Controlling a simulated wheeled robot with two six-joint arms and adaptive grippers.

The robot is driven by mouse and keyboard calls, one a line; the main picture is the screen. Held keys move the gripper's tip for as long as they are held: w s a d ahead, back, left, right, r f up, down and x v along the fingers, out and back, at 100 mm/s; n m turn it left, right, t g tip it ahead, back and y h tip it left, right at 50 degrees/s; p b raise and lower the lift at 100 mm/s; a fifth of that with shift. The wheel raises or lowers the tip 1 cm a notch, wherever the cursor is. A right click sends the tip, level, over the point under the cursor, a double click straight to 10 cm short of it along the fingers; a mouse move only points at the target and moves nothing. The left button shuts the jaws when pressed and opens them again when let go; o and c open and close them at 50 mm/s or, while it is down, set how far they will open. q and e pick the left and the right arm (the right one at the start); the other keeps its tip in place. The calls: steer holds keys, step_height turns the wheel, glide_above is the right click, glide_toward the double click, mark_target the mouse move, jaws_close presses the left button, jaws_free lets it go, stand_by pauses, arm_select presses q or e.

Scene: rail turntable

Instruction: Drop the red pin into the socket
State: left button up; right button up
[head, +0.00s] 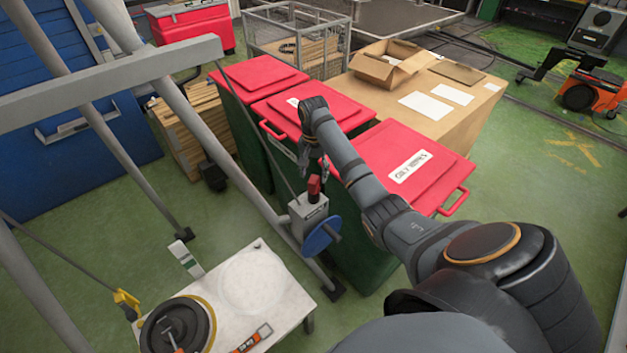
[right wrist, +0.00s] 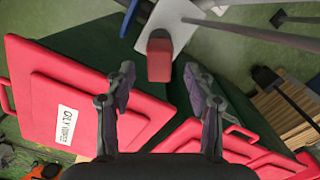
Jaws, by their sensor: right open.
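The red pin (head: 314,186) shows as a small red block at the top of a grey housing (head: 308,212) with a blue handwheel. I cannot tell how deep it sits there. In the right wrist view the red pin (right wrist: 160,55) lies centred ahead of the fingertips. My right gripper (head: 318,165) is open, just above the pin; in the wrist view its fingers (right wrist: 160,80) are spread with nothing held between them. I cannot make out the socket opening. My left gripper is not in view.
Red-lidded bins (head: 400,165) stand behind and right of the housing. Grey slanted posts (head: 190,115) rise on the left. A white table (head: 285,300) in front bears a dark round disc (head: 178,325) and an orange tool (head: 250,340). Green floor (head: 100,215) is clear at left.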

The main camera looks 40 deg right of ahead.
steer(key=shift+r, duration=1.6)
